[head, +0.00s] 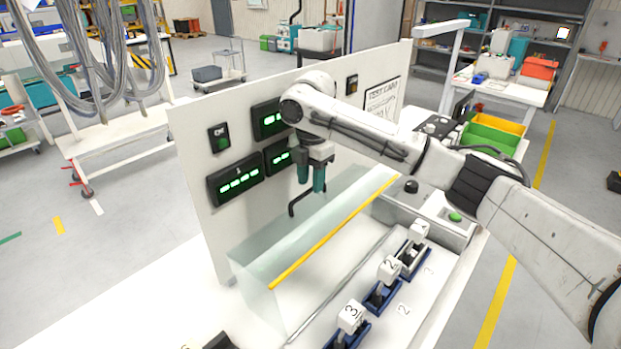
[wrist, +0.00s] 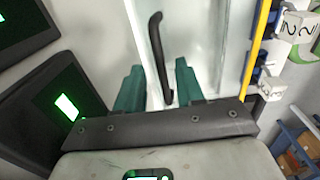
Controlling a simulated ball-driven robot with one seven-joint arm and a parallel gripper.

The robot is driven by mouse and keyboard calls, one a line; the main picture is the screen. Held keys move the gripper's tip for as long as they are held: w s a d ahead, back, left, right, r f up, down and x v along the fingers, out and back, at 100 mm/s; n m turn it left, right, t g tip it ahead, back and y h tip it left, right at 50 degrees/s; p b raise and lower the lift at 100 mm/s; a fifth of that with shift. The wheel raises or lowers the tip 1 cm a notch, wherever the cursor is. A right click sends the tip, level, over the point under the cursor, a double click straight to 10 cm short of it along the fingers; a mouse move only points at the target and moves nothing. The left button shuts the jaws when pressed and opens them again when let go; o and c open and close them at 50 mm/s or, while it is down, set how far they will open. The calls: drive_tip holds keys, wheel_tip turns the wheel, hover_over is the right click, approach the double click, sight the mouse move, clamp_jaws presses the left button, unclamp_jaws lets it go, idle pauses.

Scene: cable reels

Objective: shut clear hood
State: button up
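The clear hood (head: 300,240) is a see-through box against the white panel, with a yellow strip (head: 335,232) along its upper front edge. I cannot tell surely whether it is fully open or partly lowered. A bent black handle (head: 305,196) shows by the hood's back, near the panel; it also shows in the wrist view (wrist: 156,45). My gripper (head: 312,190) points down just above the handle, close to the panel. In the wrist view my gripper (wrist: 158,88) has its teal fingers apart, and the handle's lower end appears between them. Contact cannot be told.
Green-lit displays (head: 235,180) stick out from the panel (head: 200,190) left of my gripper. Numbered white-topped levers (head: 388,270) stand along the bench front. A green button box (head: 440,215) is at the right. My arm spans above the bench.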

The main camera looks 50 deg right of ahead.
drive_tip(key=shift+f, duration=0.55)
clamp_jaws()
idle(0.4)
